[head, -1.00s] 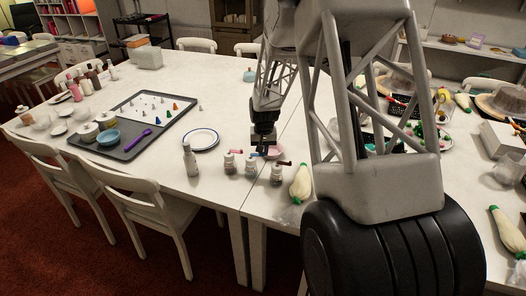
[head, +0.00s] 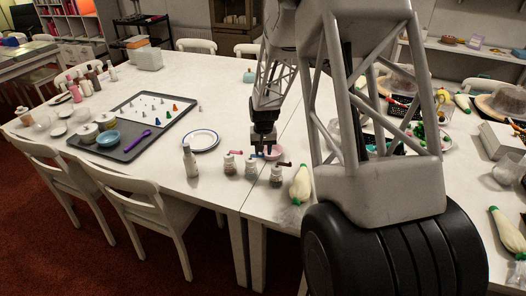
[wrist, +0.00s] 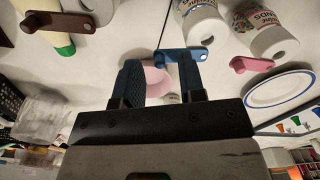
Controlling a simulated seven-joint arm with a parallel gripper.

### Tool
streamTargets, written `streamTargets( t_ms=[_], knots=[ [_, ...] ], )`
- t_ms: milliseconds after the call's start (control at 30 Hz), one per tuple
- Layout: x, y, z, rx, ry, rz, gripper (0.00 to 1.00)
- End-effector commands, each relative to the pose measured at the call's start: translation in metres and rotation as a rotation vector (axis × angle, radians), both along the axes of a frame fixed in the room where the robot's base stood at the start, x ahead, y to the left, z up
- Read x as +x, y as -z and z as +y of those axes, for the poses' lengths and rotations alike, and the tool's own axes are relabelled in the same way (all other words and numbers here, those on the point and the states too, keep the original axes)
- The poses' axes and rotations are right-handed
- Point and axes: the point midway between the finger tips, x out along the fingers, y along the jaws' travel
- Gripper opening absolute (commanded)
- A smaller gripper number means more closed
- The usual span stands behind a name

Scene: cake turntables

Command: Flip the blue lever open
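Three small white bottles with lever tops stand in a row near the table's front edge. The blue lever (wrist: 184,56) is on the middle bottle (head: 251,168); this bottle also shows in the wrist view (wrist: 204,22). My gripper (head: 264,152) is just above and beside this bottle in the head view. In the wrist view my gripper (wrist: 157,72) is open, its two dark blue fingers apart and nothing held between them. The tip of the right-hand finger overlaps the blue lever in the picture; I cannot tell whether they touch.
A bottle with a pink lever (wrist: 250,64) and one with a brown lever (wrist: 75,20) stand close on either side. A blue-rimmed plate (head: 200,140), a white bottle (head: 190,160) and a piping bag (head: 300,184) are nearby.

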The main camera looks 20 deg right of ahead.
Motion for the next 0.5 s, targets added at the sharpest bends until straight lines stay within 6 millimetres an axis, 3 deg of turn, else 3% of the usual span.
streamTargets(
  t_ms=[500],
  knots=[
    [0.000,-0.060,-0.001,0.000,0.000,-0.001,0.37]
  ],
)
